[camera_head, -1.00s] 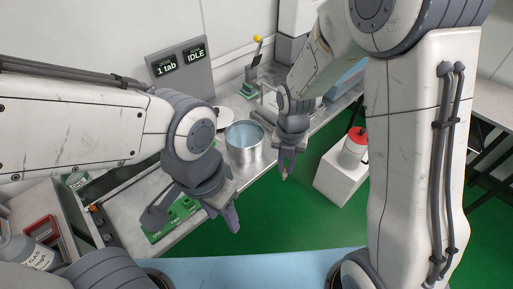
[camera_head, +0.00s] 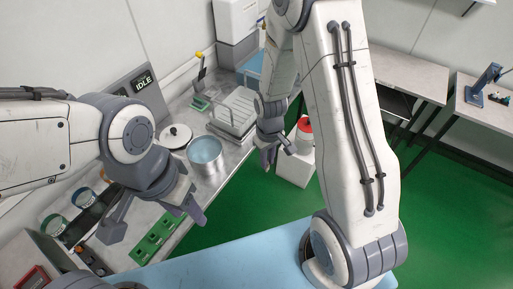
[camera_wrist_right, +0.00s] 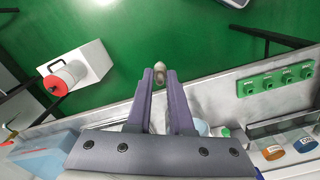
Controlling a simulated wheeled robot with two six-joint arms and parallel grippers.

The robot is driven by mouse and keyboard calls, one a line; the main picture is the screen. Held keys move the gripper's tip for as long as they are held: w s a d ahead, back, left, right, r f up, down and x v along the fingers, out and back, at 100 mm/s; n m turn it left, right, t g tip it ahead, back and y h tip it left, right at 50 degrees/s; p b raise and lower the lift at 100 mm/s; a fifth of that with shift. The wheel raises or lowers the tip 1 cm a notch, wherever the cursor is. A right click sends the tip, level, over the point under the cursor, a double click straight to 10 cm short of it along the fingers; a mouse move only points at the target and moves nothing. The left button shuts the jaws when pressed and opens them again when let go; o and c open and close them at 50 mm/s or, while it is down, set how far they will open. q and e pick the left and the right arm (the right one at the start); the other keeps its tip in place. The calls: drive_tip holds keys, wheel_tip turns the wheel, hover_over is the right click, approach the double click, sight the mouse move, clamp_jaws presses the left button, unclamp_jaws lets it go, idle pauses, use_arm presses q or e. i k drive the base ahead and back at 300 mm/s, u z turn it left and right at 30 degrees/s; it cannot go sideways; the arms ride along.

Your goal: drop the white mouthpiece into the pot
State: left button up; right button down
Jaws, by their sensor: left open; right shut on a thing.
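The pot (camera_head: 207,160) is an open silver cylinder with a blue-looking inside, standing on the metal bench near its front edge. My right gripper (camera_head: 267,163) is right of the pot, beyond the bench edge and over the green floor. In the right wrist view, its purple fingers (camera_wrist_right: 160,78) are shut on the small whitish mouthpiece (camera_wrist_right: 159,66), which sticks out at their tips. The mouthpiece cannot be made out clearly in the head view. My left gripper (camera_head: 188,205) is open and empty, in front of the pot at its lower left.
A round lid (camera_head: 175,136) lies behind the pot, and a ribbed grey tray (camera_head: 236,112) stands farther back. A green slotted block (camera_head: 157,238) lies at the bench front. A red-topped container (camera_head: 305,126) stands on a white block (camera_head: 295,168) off the bench.

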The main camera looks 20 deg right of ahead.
sight(197, 160)
drive_tip(key=z, duration=1.8)
drive_tip(key=i, duration=1.1)
drive_tip(key=u, duration=3.05)
